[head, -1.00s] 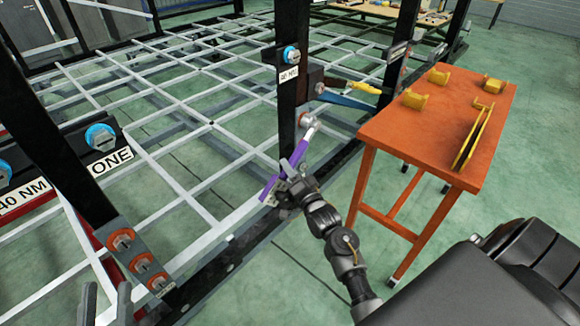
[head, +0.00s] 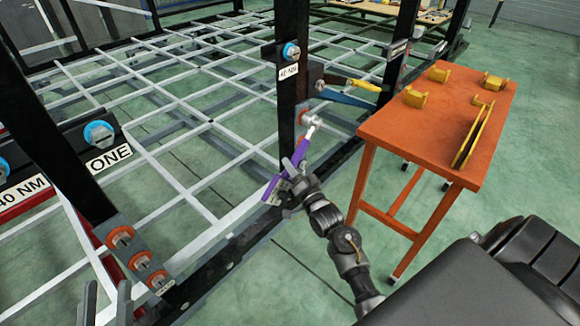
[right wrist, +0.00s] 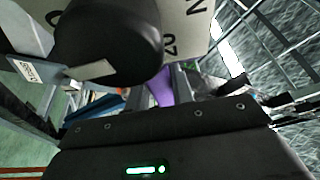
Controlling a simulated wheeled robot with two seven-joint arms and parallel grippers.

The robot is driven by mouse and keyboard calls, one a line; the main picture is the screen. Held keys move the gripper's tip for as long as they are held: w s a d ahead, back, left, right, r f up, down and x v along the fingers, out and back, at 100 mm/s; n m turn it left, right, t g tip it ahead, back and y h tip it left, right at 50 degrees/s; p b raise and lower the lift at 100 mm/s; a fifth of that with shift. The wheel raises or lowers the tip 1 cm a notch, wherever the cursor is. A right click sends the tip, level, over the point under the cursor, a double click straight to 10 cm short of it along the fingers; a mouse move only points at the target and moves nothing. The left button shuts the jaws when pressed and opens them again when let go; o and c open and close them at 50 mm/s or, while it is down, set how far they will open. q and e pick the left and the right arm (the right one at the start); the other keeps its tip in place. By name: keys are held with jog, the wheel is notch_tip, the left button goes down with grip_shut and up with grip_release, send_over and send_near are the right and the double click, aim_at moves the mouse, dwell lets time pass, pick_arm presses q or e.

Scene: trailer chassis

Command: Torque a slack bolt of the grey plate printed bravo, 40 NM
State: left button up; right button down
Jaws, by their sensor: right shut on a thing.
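My right gripper (head: 287,188) is shut on a purple-handled wrench (head: 300,154). The wrench slants up to the right, and its silver head is at an orange-ringed bolt (head: 303,116) on the dark upright post; whether it is fully seated is unclear. The purple handle also shows between the jaws in the right wrist view (right wrist: 161,88). A grey plate (head: 134,262) at the lower left carries orange-ringed bolts; its small label is unreadable. The word bravo is not legible anywhere. My left gripper (head: 106,304) is open and empty at the bottom left, partly cut off.
A 40 NM label (head: 288,72) sits under a blue-ringed bolt (head: 291,51). Another bar with blue-ringed bolts (head: 100,134) reads ONE and 40 NM. An orange table (head: 440,140) with yellow parts stands right of my right gripper. The white lattice chassis (head: 200,120) spreads behind.

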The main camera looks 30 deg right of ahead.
jog(key=shift+s+d+r+p, duration=0.1)
jog(key=shift+s+d+p, duration=0.25)
jog(key=shift+s, duration=0.55)
jog(key=shift+s+d+f+p, duration=0.15)
jog(key=shift+s+p, duration=0.25)
jog(key=shift+s, duration=0.45)
jog(key=shift+s+d+r+p, duration=0.15)
jog(key=shift+s+d+p, duration=0.2)
jog(key=shift+s, duration=0.55)
